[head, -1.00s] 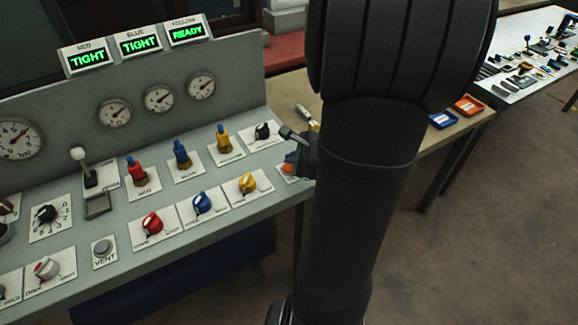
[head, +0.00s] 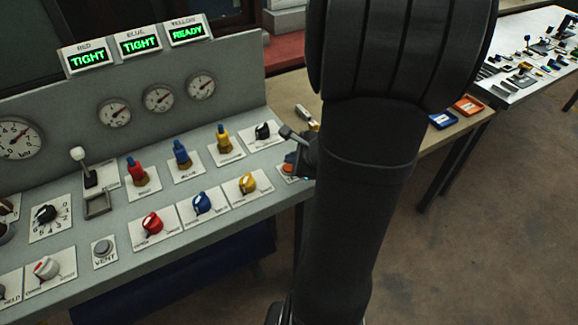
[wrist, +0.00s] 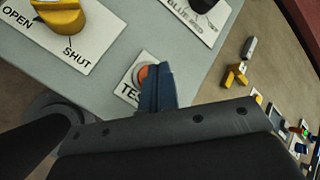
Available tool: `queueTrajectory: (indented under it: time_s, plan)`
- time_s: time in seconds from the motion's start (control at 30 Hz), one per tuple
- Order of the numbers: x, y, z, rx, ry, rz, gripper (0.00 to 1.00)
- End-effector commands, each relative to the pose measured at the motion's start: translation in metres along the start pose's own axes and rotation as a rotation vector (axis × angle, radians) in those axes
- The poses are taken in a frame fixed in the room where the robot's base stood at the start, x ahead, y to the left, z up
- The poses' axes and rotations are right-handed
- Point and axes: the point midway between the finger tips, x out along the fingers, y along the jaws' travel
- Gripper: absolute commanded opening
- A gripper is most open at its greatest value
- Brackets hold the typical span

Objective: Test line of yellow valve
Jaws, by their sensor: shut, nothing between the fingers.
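The yellow knob (head: 247,183) sits on its white plate at the right of the lower knob row. The yellow display (head: 187,31) reads READY.
The red display (head: 88,59) and blue display (head: 140,43) read TIGHT. Red (head: 152,223) and blue (head: 202,203) knobs stand left of the yellow one. A black knob (head: 264,131) is behind the button. A table with trays (head: 443,119) lies to the right.

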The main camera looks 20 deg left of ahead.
Motion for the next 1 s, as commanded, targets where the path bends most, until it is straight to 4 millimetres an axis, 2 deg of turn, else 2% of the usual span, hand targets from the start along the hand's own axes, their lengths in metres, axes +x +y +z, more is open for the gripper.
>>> queueTrajectory:
  time_s: [1.0]
  plan:
    - [0.0064, 0.0047, -0.0046, 0.001, 0.000, 0.000, 0.00]
